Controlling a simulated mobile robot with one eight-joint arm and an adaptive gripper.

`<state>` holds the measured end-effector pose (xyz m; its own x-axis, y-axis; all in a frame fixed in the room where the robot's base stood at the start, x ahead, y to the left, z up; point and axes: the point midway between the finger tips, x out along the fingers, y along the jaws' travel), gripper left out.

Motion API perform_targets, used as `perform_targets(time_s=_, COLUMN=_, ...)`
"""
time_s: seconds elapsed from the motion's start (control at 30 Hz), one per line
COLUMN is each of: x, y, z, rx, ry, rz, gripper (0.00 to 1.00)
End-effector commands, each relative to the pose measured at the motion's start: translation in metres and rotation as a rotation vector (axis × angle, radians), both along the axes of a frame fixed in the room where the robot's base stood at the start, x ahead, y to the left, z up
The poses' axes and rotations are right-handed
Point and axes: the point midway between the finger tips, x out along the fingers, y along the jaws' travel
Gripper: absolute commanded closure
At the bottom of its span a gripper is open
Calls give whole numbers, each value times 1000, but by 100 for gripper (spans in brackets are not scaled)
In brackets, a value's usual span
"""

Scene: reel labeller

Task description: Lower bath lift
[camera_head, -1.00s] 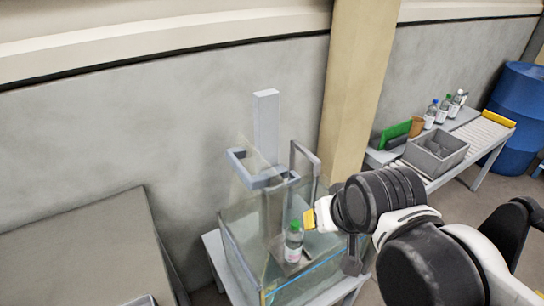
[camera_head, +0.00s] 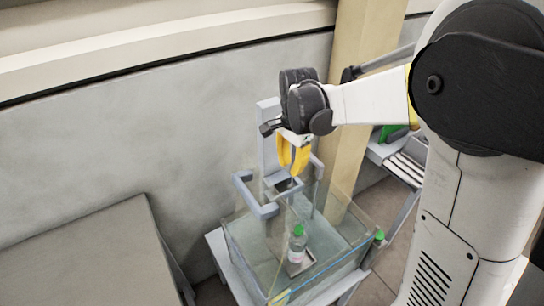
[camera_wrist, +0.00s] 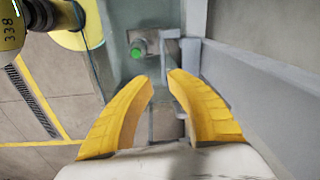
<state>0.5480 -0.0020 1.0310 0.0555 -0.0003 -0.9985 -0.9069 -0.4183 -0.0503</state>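A clear glass bath tank (camera_head: 240,245) stands on a pale stand. The grey lift has an upright column (camera_head: 267,125) behind the tank and a grey bracket frame (camera_head: 257,208) near the rim. A bottle with a green cap (camera_head: 297,247) stands upright on the lift's small platform, seen through the glass; its cap also shows in the wrist view (camera_wrist: 138,47). My gripper (camera_head: 292,172) points down above the lift, in front of the column. In the wrist view its yellow fingers (camera_wrist: 161,76) are apart with grey lift parts showing between them; I cannot tell whether they touch.
A small green cap (camera_head: 379,237) shows by the tank's right corner. A tan pillar (camera_head: 345,150) and a grey bench (camera_head: 410,170) stand to the right, partly behind my arm. A grey flat-topped unit (camera_head: 90,255) is at the left. The wall is close behind the lift.

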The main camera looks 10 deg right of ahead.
Motion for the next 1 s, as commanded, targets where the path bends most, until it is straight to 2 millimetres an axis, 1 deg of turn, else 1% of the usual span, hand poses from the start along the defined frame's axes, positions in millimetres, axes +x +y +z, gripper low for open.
perform_targets(time_s=0.03, x=7, y=0, z=-9, rx=2, ry=20, rz=-37, gripper=81)
perform_targets(time_s=0.13, x=13, y=0, z=-20, rx=4, ry=47, rz=-94, gripper=81)
perform_targets(time_s=0.27, x=16, y=0, z=-31, rx=4, ry=59, rz=-120, gripper=81)
perform_targets(time_s=0.37, x=16, y=0, z=-45, rx=4, ry=59, rz=-120, gripper=81)
perform_targets(time_s=0.6, x=16, y=0, z=-94, rx=3, ry=58, rz=-118, gripper=81)
perform_targets(time_s=0.7, x=15, y=0, z=-111, rx=3, ry=57, rz=-118, gripper=81)
perform_targets(time_s=0.83, x=15, y=0, z=-126, rx=3, ry=57, rz=-118, gripper=81)
perform_targets(time_s=1.0, x=15, y=0, z=-133, rx=3, ry=57, rz=-118, gripper=81)
